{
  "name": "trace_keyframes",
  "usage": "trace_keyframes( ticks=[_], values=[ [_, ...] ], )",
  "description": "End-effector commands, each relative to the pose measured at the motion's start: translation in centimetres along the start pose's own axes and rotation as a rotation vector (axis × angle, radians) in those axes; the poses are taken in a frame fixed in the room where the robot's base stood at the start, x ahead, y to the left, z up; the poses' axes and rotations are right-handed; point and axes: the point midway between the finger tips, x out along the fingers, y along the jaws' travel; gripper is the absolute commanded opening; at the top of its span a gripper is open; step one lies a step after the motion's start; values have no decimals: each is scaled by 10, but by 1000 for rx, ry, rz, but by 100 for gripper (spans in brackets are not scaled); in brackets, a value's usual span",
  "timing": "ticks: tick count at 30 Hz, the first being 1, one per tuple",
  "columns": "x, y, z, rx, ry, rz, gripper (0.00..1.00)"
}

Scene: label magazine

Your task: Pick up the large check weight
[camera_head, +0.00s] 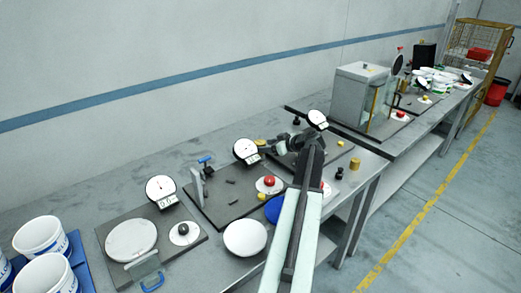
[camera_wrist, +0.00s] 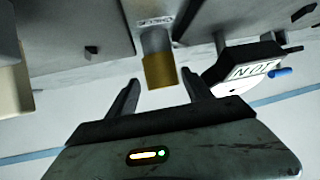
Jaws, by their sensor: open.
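In the wrist view a short cylinder (camera_wrist: 160,72), gold at its near end and grey behind, lies between and just beyond the two fingertips of my gripper (camera_wrist: 160,80). The fingers are apart, and I see clear gaps on both sides of the cylinder. It looks like a check weight, but I cannot tell its size class. In the head view my gripper (camera_head: 278,143) is over the middle of the bench, close to a small yellow cylinder (camera_head: 260,142). Another yellow cylinder (camera_head: 355,164) stands at the bench's right edge, with a black weight (camera_head: 339,173) beside it.
Dial scales (camera_head: 246,151) on dark boards line the bench. A glass-sided cabinet (camera_head: 362,97) stands behind, right. White tubs (camera_head: 42,236) are at left. The right floor is clear.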

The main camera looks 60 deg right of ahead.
Motion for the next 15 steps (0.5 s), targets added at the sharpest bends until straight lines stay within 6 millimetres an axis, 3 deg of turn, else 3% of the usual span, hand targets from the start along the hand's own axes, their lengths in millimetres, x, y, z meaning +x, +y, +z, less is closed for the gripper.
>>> trace_keyframes(
  ticks=[6, 13, 15],
  values=[
    [40, -1, 1, -1, -1, -2, 59],
    [42, -2, -2, 0, -1, 1, 59],
    [42, -1, -2, 0, -1, 1, 42]
  ],
)
